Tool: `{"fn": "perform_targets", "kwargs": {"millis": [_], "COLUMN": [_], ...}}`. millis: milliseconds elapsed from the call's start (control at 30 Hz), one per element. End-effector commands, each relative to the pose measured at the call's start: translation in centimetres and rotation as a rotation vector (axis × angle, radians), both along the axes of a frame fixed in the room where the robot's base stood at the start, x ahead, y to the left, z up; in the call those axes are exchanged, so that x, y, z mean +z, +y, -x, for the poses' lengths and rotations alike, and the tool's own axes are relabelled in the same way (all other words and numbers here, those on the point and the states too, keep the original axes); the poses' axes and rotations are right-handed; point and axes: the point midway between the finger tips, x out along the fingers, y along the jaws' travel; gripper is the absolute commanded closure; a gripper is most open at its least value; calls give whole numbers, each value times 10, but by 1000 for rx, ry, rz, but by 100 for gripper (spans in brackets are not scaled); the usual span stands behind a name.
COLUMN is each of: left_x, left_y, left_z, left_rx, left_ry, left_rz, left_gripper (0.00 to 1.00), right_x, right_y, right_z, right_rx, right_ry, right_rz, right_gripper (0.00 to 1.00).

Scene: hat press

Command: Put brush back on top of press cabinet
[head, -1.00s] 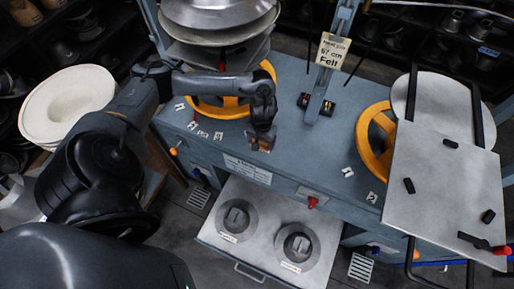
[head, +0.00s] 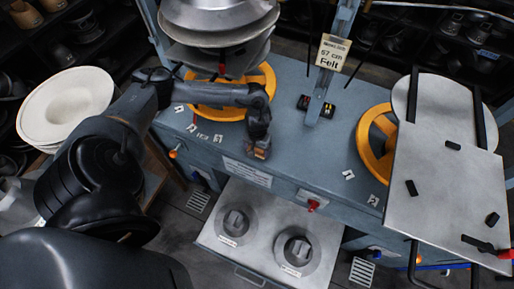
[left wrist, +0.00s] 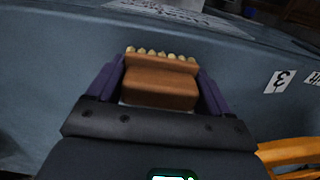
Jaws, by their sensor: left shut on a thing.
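My left gripper (head: 258,151) is shut on the brush, near the front edge of the blue-grey press cabinet (head: 310,150). In the left wrist view the brush (left wrist: 160,84) is a brown wooden block with a row of pale bristle tufts at its far side. It sits between the two dark purple fingers of the gripper. In the head view only a small brown piece of the brush shows under the gripper. I cannot tell whether the brush touches the cabinet top. My right gripper is not in view.
Orange rings (head: 376,143) and small number labels (head: 348,174) are on the cabinet top. A stack of metal discs (head: 218,20) stands at the back left. An open drawer (head: 270,205) with two round metal pieces juts out in front. A metal plate (head: 445,190) covers the right side.

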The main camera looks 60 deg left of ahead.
Motion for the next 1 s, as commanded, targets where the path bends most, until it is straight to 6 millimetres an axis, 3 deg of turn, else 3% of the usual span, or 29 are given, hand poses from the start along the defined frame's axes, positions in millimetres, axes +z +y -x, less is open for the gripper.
{"fn": "perform_targets", "kwargs": {"millis": [67, 100, 200, 567, 767, 1000], "left_x": [-2, -2, -2, 4, 31, 75], "left_y": [0, 0, 0, 0, 0, 0], "left_z": [0, 0, 0, 0, 0, -1], "left_rx": [1, 0, 0, -1, -2, -2], "left_ry": [1, 1, 1, 0, -1, -1], "left_rz": [1, 1, 1, 0, 0, 0], "left_gripper": [48, 15, 0, 0, 0, 0], "right_x": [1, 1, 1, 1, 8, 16], "right_y": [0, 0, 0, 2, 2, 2], "right_z": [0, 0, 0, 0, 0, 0], "right_rx": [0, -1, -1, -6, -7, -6], "right_ry": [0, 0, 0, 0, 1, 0], "right_rz": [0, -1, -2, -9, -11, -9], "right_gripper": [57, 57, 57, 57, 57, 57]}}
